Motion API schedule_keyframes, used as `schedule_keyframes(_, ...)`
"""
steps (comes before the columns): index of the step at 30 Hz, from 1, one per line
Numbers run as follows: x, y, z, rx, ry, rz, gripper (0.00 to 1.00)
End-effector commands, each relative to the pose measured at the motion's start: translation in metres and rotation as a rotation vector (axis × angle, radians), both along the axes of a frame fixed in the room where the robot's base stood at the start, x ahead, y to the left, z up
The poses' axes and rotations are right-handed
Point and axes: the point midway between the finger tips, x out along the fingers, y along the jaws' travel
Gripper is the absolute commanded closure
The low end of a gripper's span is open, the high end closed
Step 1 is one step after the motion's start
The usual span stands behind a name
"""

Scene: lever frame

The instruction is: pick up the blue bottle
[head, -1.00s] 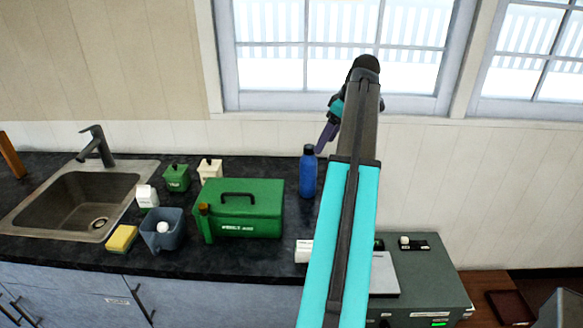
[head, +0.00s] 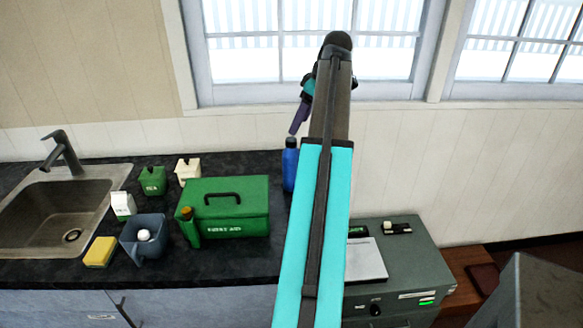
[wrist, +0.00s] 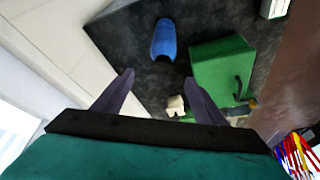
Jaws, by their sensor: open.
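The blue bottle (head: 290,165) stands upright on the dark counter, just right of the green first aid box, with its right side partly hidden by my arm in the head view. In the wrist view the blue bottle (wrist: 163,40) shows beyond my fingertips, a little above the middle of the gap. My gripper (wrist: 158,82) is open and empty, its two purple fingers apart and not touching the bottle. In the head view my gripper (head: 299,120) is above the bottle, near the window sill, partly hidden by my arm.
The green first aid box (head: 236,209) stands close left of the bottle. Left of it are a green canister (head: 152,181), a cream canister (head: 187,170), a blue jug (head: 143,239), a yellow sponge (head: 100,252) and a sink (head: 50,215). A grey cabinet (head: 410,262) stands right.

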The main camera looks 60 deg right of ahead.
Motion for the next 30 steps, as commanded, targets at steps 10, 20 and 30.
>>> schedule_keyframes(10, 0.014, 0.003, -0.037, 0.001, 0.0, -0.001, 0.35)
schedule_keyframes(20, 0.026, 0.005, -0.067, 0.0, 0.001, -0.001, 0.35)
schedule_keyframes(30, 0.027, 0.004, -0.07, -0.001, 0.0, -0.003, 0.35)
